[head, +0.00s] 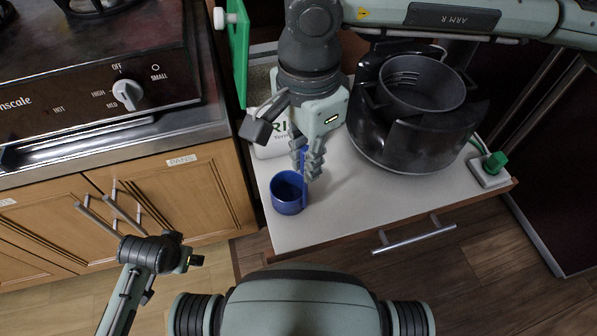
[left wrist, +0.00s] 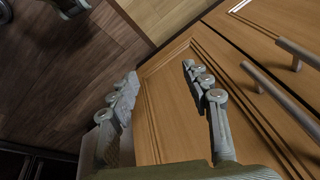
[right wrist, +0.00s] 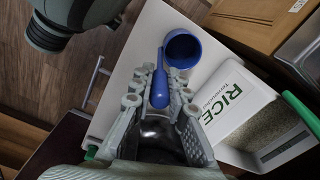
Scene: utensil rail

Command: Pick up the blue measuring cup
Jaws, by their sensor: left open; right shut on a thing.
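The blue measuring cup (head: 287,195) is over the white counter top, with its bowl facing up toward me. My right gripper (head: 307,166) is just behind the bowl, shut on the cup's blue handle. In the right wrist view the blue handle (right wrist: 160,88) runs between the two fingers, and the bowl (right wrist: 183,48) is beyond the fingertips. I cannot tell whether the cup touches the counter. My left gripper (left wrist: 165,95) is open and empty, low in front of the wooden cabinet doors.
A white rice container (right wrist: 232,103) stands close beside the right gripper. A black pot-like appliance (head: 420,125) takes up the back right of the counter (head: 345,215). A stove (head: 100,70) is at the left. The counter's front part is clear.

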